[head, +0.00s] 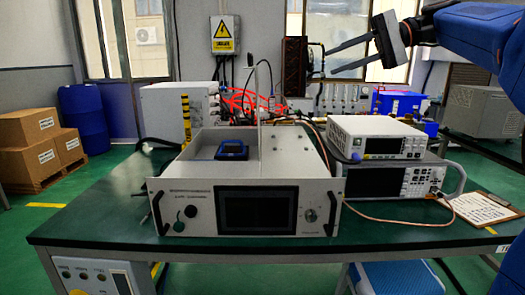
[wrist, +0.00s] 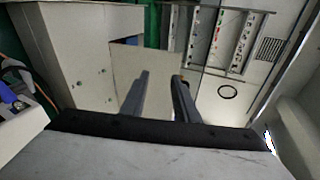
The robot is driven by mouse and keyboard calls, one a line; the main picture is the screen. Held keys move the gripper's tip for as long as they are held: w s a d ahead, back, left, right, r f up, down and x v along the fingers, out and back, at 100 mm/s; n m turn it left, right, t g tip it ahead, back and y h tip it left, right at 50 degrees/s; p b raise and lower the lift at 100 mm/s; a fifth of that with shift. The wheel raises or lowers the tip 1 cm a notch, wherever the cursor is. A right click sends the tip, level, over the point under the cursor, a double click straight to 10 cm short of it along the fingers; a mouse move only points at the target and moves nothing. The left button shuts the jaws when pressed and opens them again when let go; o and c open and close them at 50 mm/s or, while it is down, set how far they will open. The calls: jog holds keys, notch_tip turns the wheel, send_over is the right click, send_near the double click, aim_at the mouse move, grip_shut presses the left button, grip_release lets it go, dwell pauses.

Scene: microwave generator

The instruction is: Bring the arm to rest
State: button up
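My gripper (head: 330,61) is raised at the upper right of the head view, pointing left, well above the green table (head: 95,207). Its two fingers are apart with nothing between them. The wrist view also shows the gripper (wrist: 160,78) open and empty, with a gap between the fingers. My blue arm reaches in from the right edge. The microwave generator (head: 170,194), a grey box with a dark screen, stands on the table below and left of the gripper. The gripper does not touch it.
Two stacked instruments, the upper one (head: 345,138) white, stand right of the generator. A clipboard (head: 482,208) lies at the table's right edge. A blue-framed device (head: 231,150) sits in the generator's open top, beside an upright panel (head: 258,105). The air around the gripper looks clear.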

jog(key=s+d+f+t+h, duration=0.1)
jog(key=s+d+f+h, duration=0.2)
jog(key=s+f, duration=0.7)
jog(key=s+d+f+n+t+h, duration=0.1)
jog(key=s+d+f+h, duration=0.2)
jog(key=f, duration=1.8)
jog(key=s+d+f+t+h, duration=0.1)
jog(key=s+d+f+h, duration=0.2)
jog(key=s+f+h, duration=0.4)
jog(key=s+f, duration=0.9)
jog(key=s, duration=0.1)
jog(key=shift+d+n, duration=0.35)
jog(key=shift+n, duration=0.05)
